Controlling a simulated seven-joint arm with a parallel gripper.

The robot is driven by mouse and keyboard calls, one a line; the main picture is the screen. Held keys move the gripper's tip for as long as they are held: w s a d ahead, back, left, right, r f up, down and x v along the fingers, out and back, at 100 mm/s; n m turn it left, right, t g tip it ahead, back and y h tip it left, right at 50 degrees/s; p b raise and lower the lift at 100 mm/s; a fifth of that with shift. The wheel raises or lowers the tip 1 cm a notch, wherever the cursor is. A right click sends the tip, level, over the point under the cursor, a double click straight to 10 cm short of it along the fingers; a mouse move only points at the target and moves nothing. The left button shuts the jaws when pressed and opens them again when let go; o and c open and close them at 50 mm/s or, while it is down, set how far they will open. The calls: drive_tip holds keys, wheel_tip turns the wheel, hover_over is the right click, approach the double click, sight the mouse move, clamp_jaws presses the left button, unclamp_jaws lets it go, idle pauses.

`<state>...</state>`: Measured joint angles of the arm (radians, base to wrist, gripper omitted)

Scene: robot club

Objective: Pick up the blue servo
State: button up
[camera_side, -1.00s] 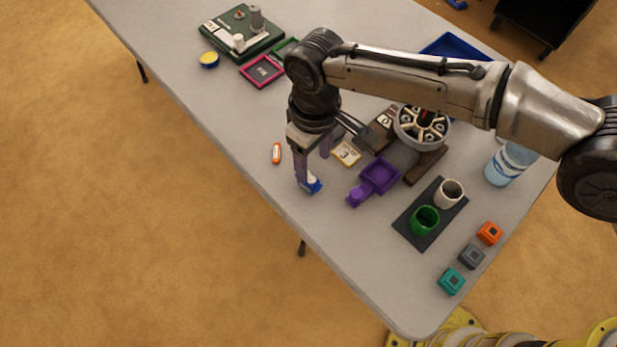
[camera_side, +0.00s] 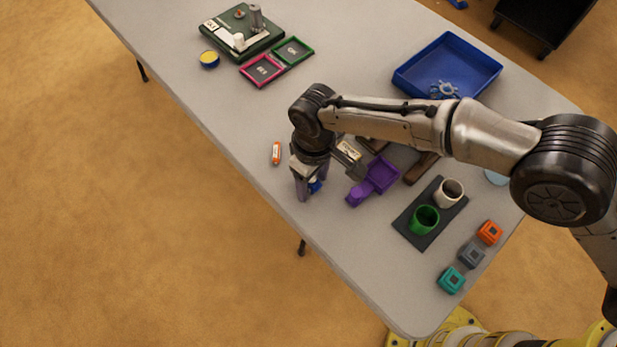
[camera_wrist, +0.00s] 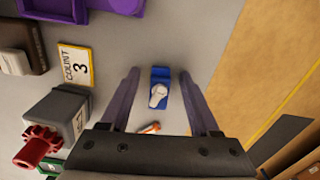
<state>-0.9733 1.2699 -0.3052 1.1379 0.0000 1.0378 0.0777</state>
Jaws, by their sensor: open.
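The blue servo (camera_wrist: 161,76) with its white horn lies on the table between my fingers in the wrist view. In the side view only a bit of the blue servo (camera_side: 315,186) shows behind a finger. My gripper (camera_wrist: 160,73) is open, its two purple-grey fingers standing apart on either side of the servo, with a gap on both sides. In the side view my gripper (camera_side: 309,192) points down, low over the table near its front edge, around the servo. Whether the fingertips touch the table cannot be told.
A small orange item (camera_side: 276,153) lies left of my gripper. A purple tray (camera_side: 384,172) lies to the right. The table edge is near.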

clamp_jaws()
drive_tip(key=shift+r, duration=0.1)
idle(0.3)
